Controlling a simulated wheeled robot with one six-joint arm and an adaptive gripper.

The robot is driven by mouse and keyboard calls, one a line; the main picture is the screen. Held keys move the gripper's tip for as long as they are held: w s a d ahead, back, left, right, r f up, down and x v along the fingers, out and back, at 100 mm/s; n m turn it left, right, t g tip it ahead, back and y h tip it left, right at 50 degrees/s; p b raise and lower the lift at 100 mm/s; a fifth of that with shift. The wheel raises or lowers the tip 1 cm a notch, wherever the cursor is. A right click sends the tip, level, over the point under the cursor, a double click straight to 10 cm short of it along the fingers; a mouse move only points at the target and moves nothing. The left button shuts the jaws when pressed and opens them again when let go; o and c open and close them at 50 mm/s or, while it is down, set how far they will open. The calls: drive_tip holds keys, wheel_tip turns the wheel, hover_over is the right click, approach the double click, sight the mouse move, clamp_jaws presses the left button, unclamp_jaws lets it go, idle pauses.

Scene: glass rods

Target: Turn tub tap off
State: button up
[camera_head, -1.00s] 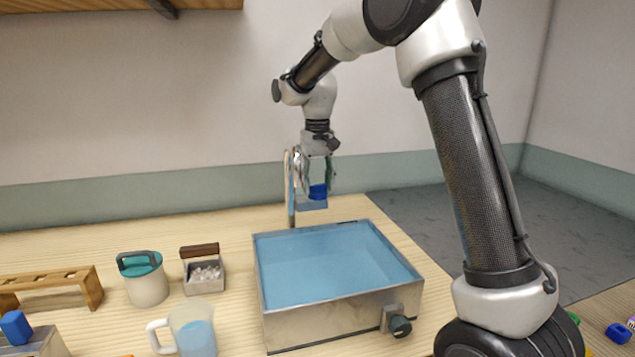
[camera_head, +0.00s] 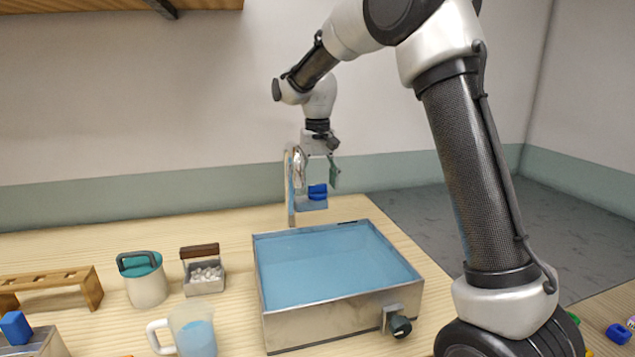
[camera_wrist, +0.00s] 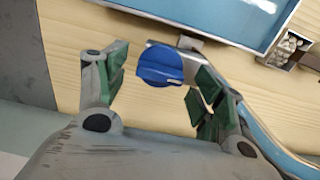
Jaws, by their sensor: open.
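The metal tub (camera_head: 335,315) stands on the wooden bench, filled with blue water. Behind it, the tap's blue knob (camera_head: 318,192) sits on a pale metal bracket (camera_head: 312,204) beside the upright spout pipe (camera_head: 290,190). My gripper (camera_head: 318,178) is above the tub's back edge at the knob, open. In the wrist view the round blue knob (camera_wrist: 160,66) shows between the spread, green-padded fingers (camera_wrist: 155,82), with a visible gap on each side. A faint pale mark shows on the knob. I see no water stream clearly.
A dark knob (camera_head: 400,326) juts from the tub's front. To the left stand a teal-lidded jar (camera_head: 147,286), a small box of white pieces (camera_head: 205,282), a water jug (camera_head: 195,335) and a wooden rack (camera_head: 60,288). Open bench lies behind them.

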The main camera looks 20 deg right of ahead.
sight(317, 185)
wheel_tip(317, 185, up, 12)
idle(0.4)
drive_tip(key=shift+f, duration=0.1)
drive_tip(key=s+d+r+t, duration=0.1)
drive_tip(key=s+d, duration=0.4)
drive_tip(key=s, duration=0.4)
drive_tip(key=s+d+r+t, duration=0.1)
drive_tip(key=s+d, duration=0.4)
drive_tip(key=s, duration=0.4)
drive_tip(key=s+d+f+t, duration=0.1)
drive_tip(key=s+f, duration=0.3)
drive_tip(key=s, duration=0.4)
drive_tip(key=s+d+f+t, duration=0.1)
drive_tip(key=s+d+f, duration=0.2)
drive_tip(key=s, duration=0.5)
drive_tip(key=shift+s+d+f, duration=0.25)
drive_tip(key=shift+s+f, duration=0.15)
drive_tip(key=shift+f, duration=0.5)
